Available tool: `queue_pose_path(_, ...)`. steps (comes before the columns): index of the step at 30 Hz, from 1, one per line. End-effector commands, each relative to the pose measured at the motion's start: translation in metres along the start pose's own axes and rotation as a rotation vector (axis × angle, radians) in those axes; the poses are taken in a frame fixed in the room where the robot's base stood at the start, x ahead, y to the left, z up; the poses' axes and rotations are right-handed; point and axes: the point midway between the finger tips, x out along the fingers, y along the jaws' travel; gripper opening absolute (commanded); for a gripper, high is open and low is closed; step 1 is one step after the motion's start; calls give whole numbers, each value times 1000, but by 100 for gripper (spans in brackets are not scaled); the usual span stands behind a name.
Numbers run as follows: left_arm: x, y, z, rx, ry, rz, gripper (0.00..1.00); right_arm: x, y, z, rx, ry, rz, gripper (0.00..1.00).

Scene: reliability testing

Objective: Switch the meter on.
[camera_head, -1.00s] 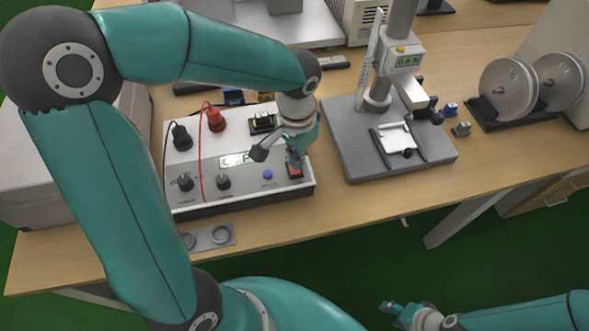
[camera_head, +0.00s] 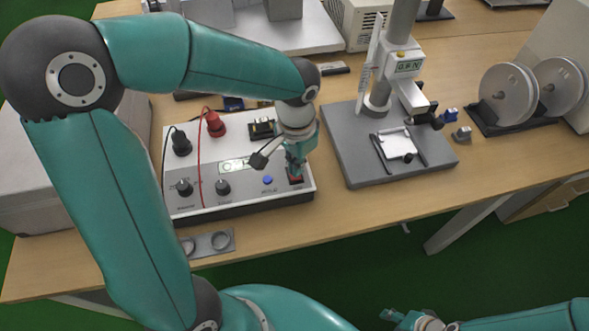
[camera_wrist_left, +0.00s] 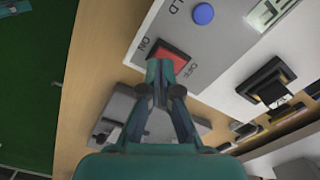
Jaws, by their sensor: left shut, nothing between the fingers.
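The meter (camera_head: 240,203) is a white and grey box on the wooden bench, with knobs, a blue button (camera_head: 267,180) and a small display (camera_head: 236,165). Its red rocker switch (camera_head: 296,180) is at the front right corner; it also shows in the left wrist view (camera_wrist_left: 168,54), between the labels ON and OFF. My left gripper (camera_head: 296,170) is shut and empty, pointing down at the switch. In the wrist view its fingertips (camera_wrist_left: 166,70) overlap the switch's near edge; I cannot tell whether they touch. My right gripper (camera_head: 402,318) is low at the bottom edge, its fingers unclear.
A test stand (camera_head: 388,150) with its own display stands right of the meter. Black and red plugs (camera_head: 214,124) with leads rise from the meter's back left. A grey plate with rings (camera_head: 208,242) lies in front. Spools (camera_head: 508,95) stand at far right.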

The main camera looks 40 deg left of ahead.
Motion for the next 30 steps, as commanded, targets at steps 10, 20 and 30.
queue_pose_path(10,0,0,0,0,0,0,0,0,0,0,0,0,0,46)
queue_pose_path(20,2,0,0,1,0,0,0,2,1,0,0,0,0,46)
queue_pose_path(30,7,1,-1,2,0,0,0,6,2,0,0,0,0,46)
